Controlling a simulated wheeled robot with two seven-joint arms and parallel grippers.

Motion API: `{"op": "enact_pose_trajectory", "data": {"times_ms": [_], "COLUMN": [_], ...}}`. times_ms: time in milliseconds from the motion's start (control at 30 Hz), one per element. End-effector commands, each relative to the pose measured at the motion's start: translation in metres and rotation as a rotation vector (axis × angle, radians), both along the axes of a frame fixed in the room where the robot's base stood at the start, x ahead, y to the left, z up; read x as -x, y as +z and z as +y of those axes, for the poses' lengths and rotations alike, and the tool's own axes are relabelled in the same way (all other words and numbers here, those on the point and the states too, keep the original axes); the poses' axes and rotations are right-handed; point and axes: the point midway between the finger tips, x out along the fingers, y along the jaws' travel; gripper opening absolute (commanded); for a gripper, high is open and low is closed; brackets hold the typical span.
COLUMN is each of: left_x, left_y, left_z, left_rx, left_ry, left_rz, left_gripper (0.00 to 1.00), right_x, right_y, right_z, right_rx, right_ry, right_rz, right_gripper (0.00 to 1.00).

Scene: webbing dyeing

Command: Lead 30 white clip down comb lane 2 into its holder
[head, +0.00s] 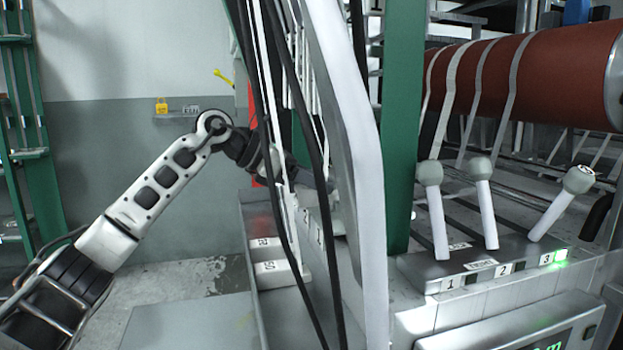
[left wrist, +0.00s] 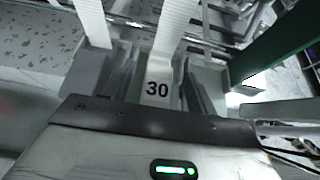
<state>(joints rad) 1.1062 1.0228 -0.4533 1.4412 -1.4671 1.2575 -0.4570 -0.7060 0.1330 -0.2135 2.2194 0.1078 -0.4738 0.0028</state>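My left arm comes in from the left in the head view. Its dark gripper (head: 302,176) is partly hidden behind hanging black and white strands. In the left wrist view a white clip (left wrist: 157,90) marked 30 sits between the two grey fingers of my left gripper (left wrist: 158,72), which appear closed on its sides. White webbing (left wrist: 172,28) runs up from the clip. In the head view, small plates marked 2 and 1 (head: 312,227) stand beside the strands. Two white labelled blocks (head: 268,256) lie below the gripper. My right gripper is not in view.
Three grey-knobbed levers (head: 483,200) stand on a panel numbered 1 to 3, with a green light by 3. A brown roller (head: 545,75) carries grey straps.

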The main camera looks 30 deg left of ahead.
Motion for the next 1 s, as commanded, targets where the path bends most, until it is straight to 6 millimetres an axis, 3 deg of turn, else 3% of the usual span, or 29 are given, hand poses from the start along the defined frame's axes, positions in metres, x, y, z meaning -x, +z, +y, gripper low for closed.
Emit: {"op": "enact_pose_trajectory", "data": {"times_ms": [367, 800, 1000], "left_x": [0.013, 0.082, 0.101], "left_y": [0.009, 0.059, 0.073], "left_z": [0.013, 0.07, 0.086], "left_rx": [-0.001, -0.001, -0.001], "left_ry": [0.004, 0.004, 0.002], "left_rz": [-0.001, -0.001, -0.001], "left_gripper": [0.58, 0.58, 0.58], "right_x": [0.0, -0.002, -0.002], "right_y": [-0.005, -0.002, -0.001], "right_z": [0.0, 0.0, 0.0], "right_rx": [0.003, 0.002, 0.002], "right_ry": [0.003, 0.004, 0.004], "right_rz": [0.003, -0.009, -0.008], "right_gripper": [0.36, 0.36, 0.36]}}
